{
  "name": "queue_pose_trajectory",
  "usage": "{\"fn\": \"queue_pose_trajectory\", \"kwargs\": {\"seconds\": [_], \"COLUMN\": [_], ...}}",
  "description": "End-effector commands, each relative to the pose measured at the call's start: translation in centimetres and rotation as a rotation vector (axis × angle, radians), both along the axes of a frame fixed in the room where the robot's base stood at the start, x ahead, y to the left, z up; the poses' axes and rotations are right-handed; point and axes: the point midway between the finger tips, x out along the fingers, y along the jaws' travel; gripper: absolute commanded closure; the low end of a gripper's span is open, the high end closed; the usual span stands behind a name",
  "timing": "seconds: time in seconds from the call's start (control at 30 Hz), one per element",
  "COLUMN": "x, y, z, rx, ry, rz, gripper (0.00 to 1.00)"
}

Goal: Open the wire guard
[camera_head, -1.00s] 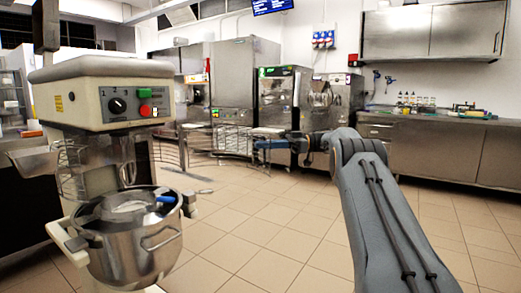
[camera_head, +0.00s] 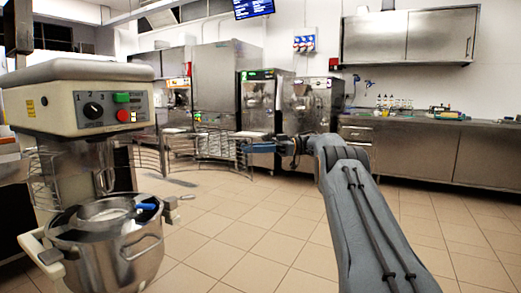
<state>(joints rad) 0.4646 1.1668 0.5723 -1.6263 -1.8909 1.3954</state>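A cream mixer (camera_head: 75,100) stands at the left with a steel bowl (camera_head: 115,255) below its head. The wire guard (camera_head: 180,155) shows as thin curved bars. My gripper (camera_head: 246,148), blue and small, is at the right end of these bars. I cannot tell whether it touches or holds a bar, and its fingers are too small to read.
Steel freezers (camera_head: 226,85) line the back wall. A steel counter (camera_head: 430,148) with bottles and tools stands at the right, below a wall cabinet (camera_head: 408,37). The tiled floor (camera_head: 250,225) is clear between the mixer and my arm.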

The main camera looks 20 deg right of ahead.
Motion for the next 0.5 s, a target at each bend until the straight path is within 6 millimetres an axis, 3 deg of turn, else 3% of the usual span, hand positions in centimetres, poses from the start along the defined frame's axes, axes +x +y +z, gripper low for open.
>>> {"fn": "queue_pose_trajectory", "kwargs": {"seconds": [0.23,0.5], "x": [-0.5,-0.4], "y": [-3.6,-4.7], "z": [-0.3,-0.4], "rx": [-0.002,0.000], "ry": [-0.002,-0.003], "rz": [-0.002,-0.003], "gripper": [0.73,0.73]}}
